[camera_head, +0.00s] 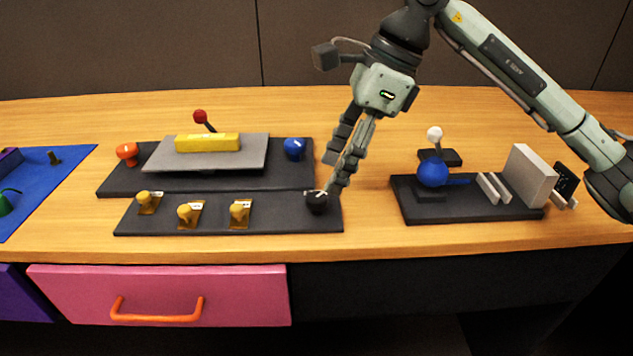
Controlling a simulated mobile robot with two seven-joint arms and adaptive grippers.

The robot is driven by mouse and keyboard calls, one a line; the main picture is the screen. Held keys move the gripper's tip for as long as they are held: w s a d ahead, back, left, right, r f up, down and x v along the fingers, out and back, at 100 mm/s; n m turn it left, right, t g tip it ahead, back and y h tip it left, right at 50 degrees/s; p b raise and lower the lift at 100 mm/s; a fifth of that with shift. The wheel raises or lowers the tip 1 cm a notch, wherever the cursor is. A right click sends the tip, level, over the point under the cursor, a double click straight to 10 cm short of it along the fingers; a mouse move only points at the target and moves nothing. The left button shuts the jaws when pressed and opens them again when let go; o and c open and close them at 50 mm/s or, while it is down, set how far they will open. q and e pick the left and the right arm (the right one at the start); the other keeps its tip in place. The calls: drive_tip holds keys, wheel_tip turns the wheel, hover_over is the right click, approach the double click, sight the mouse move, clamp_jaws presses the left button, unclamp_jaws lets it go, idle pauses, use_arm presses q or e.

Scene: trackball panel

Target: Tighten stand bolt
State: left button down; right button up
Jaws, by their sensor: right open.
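My right gripper (331,176) reaches down from the upper right, over the right end of the front dark panel (270,222). Its fingers are open, with the tips just above a round black knob (317,203) with a white mark. I cannot tell whether they touch it. An orange knob (126,153) and a blue knob (294,149), also with pale marks, stand at either end of the back dark panel (120,182). None is labelled clearly enough to tell which is the stand bolt. My left gripper is out of view.
A grey plate (210,157) carries a yellow block (207,143), with a red-topped lever (201,118) behind. Several yellow switches (185,213) line the front panel. A blue trackball (432,172) and a white block (528,176) are right. A pink drawer (240,295) is below.

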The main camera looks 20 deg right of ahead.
sight(318, 197)
drive_tip(key=x, duration=0.5)
drive_tip(key=shift+a, duration=0.1)
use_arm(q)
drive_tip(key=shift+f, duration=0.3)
use_arm(e)
drive_tip(key=c, duration=1.1)
drive_tip(key=shift+c, duration=0.3)
drive_tip(key=shift+f, duration=0.1)
